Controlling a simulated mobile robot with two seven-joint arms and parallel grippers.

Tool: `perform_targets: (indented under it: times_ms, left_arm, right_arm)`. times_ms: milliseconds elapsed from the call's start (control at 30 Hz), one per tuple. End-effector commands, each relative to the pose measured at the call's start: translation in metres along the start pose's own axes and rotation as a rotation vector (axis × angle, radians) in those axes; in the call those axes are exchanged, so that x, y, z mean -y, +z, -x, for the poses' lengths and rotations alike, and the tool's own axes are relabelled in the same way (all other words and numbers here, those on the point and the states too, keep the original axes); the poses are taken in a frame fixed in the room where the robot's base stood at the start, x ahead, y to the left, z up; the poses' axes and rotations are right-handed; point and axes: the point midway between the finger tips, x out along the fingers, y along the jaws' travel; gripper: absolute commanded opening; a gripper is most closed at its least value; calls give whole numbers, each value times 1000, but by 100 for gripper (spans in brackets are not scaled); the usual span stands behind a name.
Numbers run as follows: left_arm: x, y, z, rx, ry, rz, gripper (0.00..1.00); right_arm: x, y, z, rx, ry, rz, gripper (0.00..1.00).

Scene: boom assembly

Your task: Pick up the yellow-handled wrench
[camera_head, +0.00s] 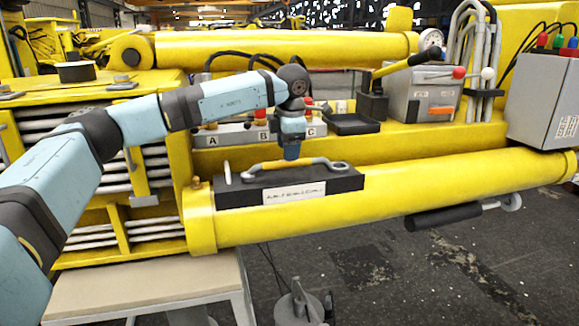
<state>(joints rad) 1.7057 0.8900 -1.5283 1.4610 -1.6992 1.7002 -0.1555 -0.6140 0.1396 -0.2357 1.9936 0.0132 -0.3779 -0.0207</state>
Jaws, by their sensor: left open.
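The yellow-handled wrench (268,167) lies across the top of a black block (235,195) with a white label, which sits on the large yellow boom cylinder. Its handle is yellow and its right end is grey metal. My left gripper (291,157) points down just above the middle of the wrench. It is open; its fingers are small in the picture, and I cannot tell whether they touch the wrench. My right gripper is not in view.
Behind the gripper stands a grey valve panel (228,138) marked A, B and C, with a black tray (352,124) to its right. A grey lever box (425,97) stands farther right. The yellow cylinder (430,190) runs right below them.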

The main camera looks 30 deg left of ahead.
Motion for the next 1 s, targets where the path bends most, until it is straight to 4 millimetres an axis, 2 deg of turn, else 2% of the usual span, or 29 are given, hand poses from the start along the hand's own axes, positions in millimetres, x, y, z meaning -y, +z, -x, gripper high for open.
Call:
perform_targets:
  times_ms: [233,500,800,1000]
  left_arm:
    - [-2,0,-18,0,-1,0,53]
    - [-7,-1,-56,0,-1,-1,53]
    - [-7,-1,-61,2,-1,-1,53]
    - [-7,-1,-61,2,-1,-1,7]
  right_arm:
    - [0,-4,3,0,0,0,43]
    - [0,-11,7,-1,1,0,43]
    - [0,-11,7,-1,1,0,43]
    - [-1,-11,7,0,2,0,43]
